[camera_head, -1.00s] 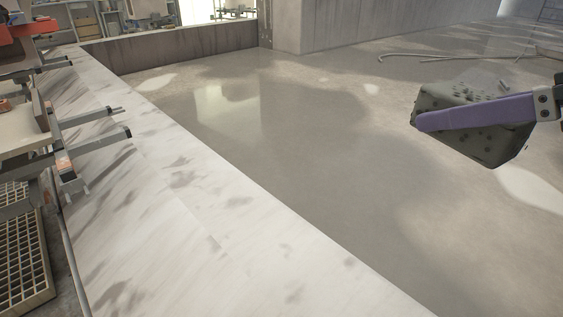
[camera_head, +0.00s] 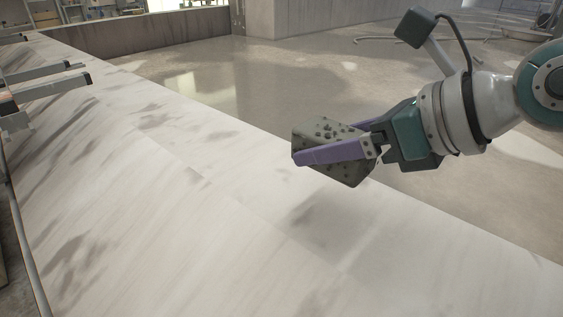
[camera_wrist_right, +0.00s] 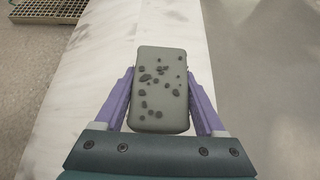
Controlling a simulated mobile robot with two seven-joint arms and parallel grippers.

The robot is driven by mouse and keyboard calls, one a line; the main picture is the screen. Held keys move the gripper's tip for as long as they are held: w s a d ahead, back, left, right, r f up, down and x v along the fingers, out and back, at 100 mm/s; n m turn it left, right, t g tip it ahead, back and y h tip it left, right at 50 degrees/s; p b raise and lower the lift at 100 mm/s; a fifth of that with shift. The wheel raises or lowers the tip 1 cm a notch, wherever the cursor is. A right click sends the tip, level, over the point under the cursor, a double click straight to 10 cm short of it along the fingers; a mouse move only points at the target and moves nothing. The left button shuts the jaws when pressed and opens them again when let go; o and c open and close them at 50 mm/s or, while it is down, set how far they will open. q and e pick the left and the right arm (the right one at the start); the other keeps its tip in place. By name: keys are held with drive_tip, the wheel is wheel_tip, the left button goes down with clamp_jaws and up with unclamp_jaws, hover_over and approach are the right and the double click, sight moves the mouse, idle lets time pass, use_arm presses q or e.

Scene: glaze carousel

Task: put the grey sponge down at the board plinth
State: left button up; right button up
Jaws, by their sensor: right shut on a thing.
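The grey sponge (camera_head: 327,136) is a block with dark pits. My right gripper (camera_head: 330,152) is shut on it, with one purple finger along each side. In the head view the sponge is held in the air, over the inner edge of the pale streaked surface. In the right wrist view the sponge (camera_wrist_right: 160,92) sits between both purple fingers, with the pale surface behind it. I cannot make out a board plinth for certain in either view. My left gripper is not in view.
The long pale surface (camera_head: 190,235) is bare around the sponge. Metal bars (camera_head: 45,80) stick out over its left side. Grey floor (camera_head: 290,85) lies beyond it. A metal grating (camera_wrist_right: 50,10) shows at the top left of the right wrist view.

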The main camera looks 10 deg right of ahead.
sight(324, 213)
drive_tip(key=shift+f+b, duration=2.5)
drive_tip(key=shift+f, duration=2)
drive_tip(key=o, duration=1.5)
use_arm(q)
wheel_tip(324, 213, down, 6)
use_arm(e)
drive_tip(key=shift+r, duration=0.1)
drive_tip(key=shift+r+p, duration=0.3)
drive_tip(key=shift+p, duration=0.05)
drive_tip(key=p+v, duration=0.6)
drive_tip(key=v, duration=0.5)
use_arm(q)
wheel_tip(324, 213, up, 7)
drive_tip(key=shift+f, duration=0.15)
use_arm(e)
drive_tip(key=shift+s+d+r, duration=0.1)
drive_tip(key=shift+s+d, duration=0.1)
drive_tip(key=shift+s, duration=0.1)
